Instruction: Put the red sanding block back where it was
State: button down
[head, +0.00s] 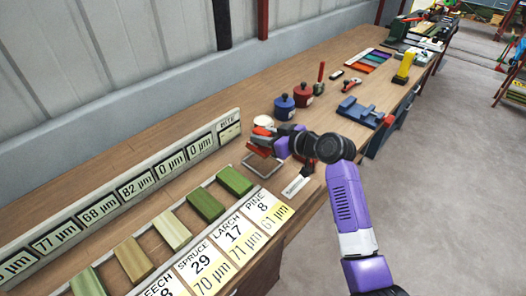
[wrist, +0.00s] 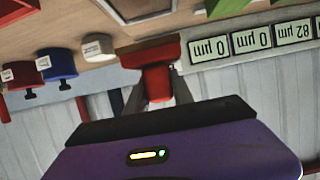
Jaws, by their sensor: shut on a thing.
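The red sanding block (wrist: 158,78) is between the fingers of my gripper (wrist: 158,92) in the wrist view, which shows the scene upside down. My gripper is shut on it. In the head view my gripper (head: 268,137) is over the bench, partly hidden by my wrist, and some red (head: 262,131) shows at its fingers. A thin square outline (head: 250,166) lies on the bench below and nearer, with a small label (head: 295,187) beside it. The outline also shows at the top of the wrist view (wrist: 176,6). The block appears held above the bench.
A blue pot (head: 284,108) and a red pot (head: 303,96) stand behind my gripper, near a white round container (head: 263,121). A display strip (head: 135,187) runs along the left. Green and pale blocks, including a dark green one (head: 206,205), stand above a labelled card row (head: 232,238).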

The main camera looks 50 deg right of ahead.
jog(key=shift+f, duration=3.35)
jog(key=shift+f, duration=0.1)
jog(key=shift+f, duration=0.1)
jog(key=c, duration=1.1)
grip_release()
jog(key=shift+s+r, duration=0.1)
jog(key=shift+r, duration=0.15)
jog(key=b+v, duration=0.1)
jog(key=v, duration=1)
jog(key=shift+s, duration=0.4)
jog(key=shift+r, duration=0.1)
